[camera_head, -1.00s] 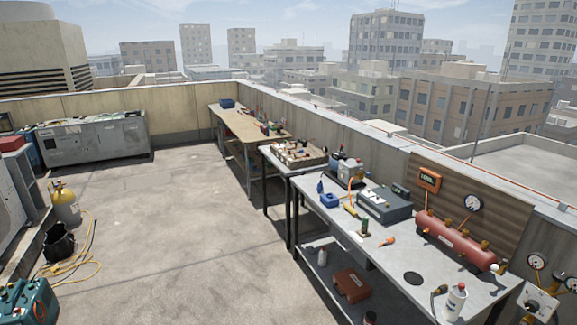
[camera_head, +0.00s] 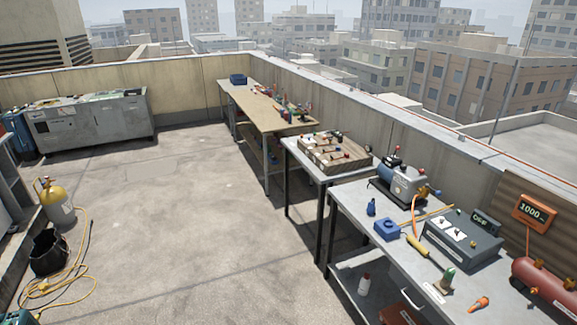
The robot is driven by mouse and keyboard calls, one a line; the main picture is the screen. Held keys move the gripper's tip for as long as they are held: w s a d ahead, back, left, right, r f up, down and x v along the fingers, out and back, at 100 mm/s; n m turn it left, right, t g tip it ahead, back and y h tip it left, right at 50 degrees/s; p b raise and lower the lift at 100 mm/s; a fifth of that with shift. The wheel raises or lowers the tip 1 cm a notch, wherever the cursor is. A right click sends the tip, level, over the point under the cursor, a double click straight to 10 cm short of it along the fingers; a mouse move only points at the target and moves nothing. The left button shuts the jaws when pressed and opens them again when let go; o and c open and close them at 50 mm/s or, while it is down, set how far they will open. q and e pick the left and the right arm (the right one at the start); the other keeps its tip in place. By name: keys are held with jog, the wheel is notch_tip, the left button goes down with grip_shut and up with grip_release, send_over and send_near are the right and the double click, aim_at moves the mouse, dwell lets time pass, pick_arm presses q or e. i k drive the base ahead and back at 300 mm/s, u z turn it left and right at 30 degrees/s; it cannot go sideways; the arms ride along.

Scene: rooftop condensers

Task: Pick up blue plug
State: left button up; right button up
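No blue plug can be told for certain at this size. A small upright blue item (camera_head: 371,207) stands near the left edge of the near grey workbench (camera_head: 375,268). A blue block with a round dark opening (camera_head: 387,229) sits just right of it and nearer. A wooden board (camera_head: 335,152) on the middle table carries several small red, blue and dark fittings, too small to tell apart. Neither of my grippers shows in the head view.
A vacuum pump (camera_head: 402,184), a grey instrument box (camera_head: 462,240) and a red tank (camera_head: 548,284) stand on the near bench. A long wooden table (camera_head: 258,103) is farther back. A yellow cylinder (camera_head: 56,202), bucket (camera_head: 49,252) and yellow hose lie left. The middle floor is clear.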

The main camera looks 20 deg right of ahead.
aim_at(370, 209)
jog(key=z, duration=0.1)
jog(key=i, duration=1.5)
jog(key=z, duration=1.35)
jog(key=i, duration=0.85)
jog(key=z, duration=0.95)
